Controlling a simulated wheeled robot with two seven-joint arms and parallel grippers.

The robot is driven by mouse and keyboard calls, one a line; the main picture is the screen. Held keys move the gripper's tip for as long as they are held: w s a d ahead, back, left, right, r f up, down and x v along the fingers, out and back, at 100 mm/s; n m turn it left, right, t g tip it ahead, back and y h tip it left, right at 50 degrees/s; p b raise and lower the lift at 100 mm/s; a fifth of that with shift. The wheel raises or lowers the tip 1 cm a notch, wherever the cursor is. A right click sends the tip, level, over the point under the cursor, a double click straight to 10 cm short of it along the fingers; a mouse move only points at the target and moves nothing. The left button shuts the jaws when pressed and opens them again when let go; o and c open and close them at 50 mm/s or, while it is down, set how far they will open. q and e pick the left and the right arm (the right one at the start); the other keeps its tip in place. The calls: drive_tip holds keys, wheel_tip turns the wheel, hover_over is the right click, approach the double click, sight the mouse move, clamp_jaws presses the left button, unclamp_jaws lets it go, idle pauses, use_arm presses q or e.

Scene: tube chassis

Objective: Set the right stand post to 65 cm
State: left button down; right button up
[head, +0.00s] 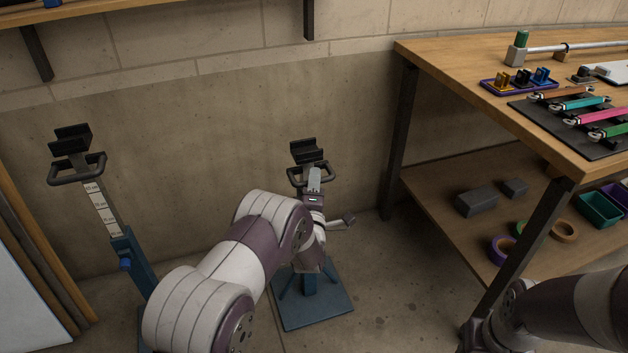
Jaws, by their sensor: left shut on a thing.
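The right stand has a black cradle head (304,151) with a black loop handle (293,181) below it. Its blue foot plate (330,305) is flat on the floor. My left gripper (314,178) is at the right stand's handle, just under the cradle, and is shut on it. My left arm and hand hide most of the right post, so its scale cannot be read. A grey lever-like part (341,222) sticks out to the right of my wrist; what it belongs to is unclear. My right arm comes in at the bottom right, with its gripper out of view.
The left stand (108,218) has a white scale and a blue sleeve (133,262). A workbench (450,62) with tools stands at the right, with grey blocks (477,201) and tape rolls (501,249) on its lower shelf. Boards (38,262) lean at the far left.

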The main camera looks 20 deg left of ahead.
use_arm(q)
drive_tip(key=c, duration=1.1)
unclamp_jaws()
drive_tip(key=shift+f, duration=0.4)
drive_tip(key=shift+s+r, duration=0.15)
drive_tip(key=p+v, duration=0.3)
drive_tip(key=v, duration=0.9)
drive_tip(key=shift+s+p, duration=0.25)
drive_tip(key=shift+p, duration=0.15)
